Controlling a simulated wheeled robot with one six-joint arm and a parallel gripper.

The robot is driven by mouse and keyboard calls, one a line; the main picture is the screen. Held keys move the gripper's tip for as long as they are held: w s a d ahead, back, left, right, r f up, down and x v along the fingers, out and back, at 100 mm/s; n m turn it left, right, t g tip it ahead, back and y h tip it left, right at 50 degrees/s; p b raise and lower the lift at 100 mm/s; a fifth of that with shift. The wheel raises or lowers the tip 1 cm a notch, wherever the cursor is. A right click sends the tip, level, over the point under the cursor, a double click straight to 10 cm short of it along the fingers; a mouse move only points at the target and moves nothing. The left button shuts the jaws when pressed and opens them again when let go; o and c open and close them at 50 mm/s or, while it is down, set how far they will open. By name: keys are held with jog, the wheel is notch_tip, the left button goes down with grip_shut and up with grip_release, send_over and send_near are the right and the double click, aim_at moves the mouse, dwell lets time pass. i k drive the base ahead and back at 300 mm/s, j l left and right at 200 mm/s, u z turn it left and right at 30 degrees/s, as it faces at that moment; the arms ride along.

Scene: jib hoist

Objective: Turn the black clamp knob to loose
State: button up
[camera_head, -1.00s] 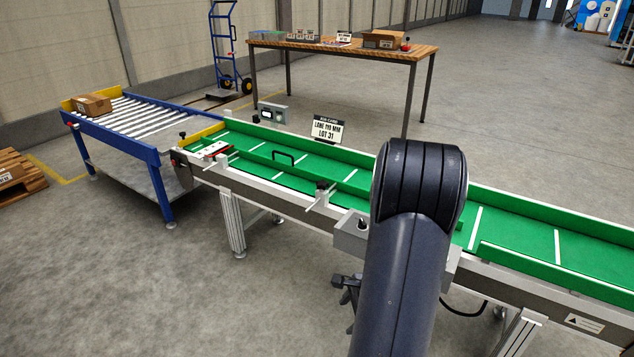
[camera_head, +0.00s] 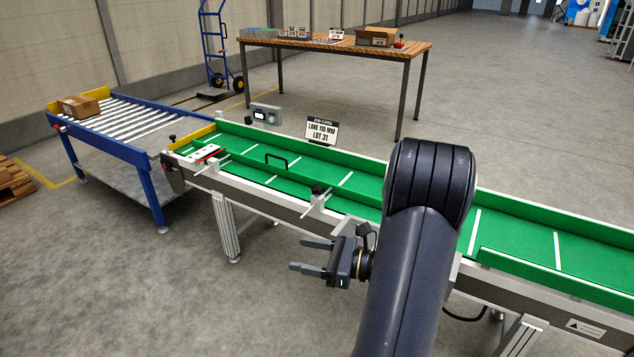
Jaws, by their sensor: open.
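A black clamp knob (camera_head: 317,189) stands on a rod clamp at the near side of the green conveyor (camera_head: 345,179), left of my arm. A second small black knob (camera_head: 172,138) sits at the conveyor's left end. I cannot tell from the picture which knob the task means, or how either is turned. My gripper (camera_head: 305,255) is open and empty, its two fingers pointing left. In the picture it is below the middle knob, in front of the conveyor's near side, and apart from both knobs. My arm hides part of the conveyor.
A lane card (camera_head: 322,130) and a small grey display box (camera_head: 265,114) stand at the conveyor's far edge. A blue roller table (camera_head: 145,150) with a carton (camera_head: 78,106) adjoins the left end. A wooden bench (camera_head: 345,44) stands behind.

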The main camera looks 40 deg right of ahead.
aim_at(317, 190)
jog(key=i+l+z, duration=0.25)
jog(key=i, duration=0.25)
jog(key=i+l+z, duration=0.2)
jog(key=i, duration=0.35)
jog(key=l, duration=0.1)
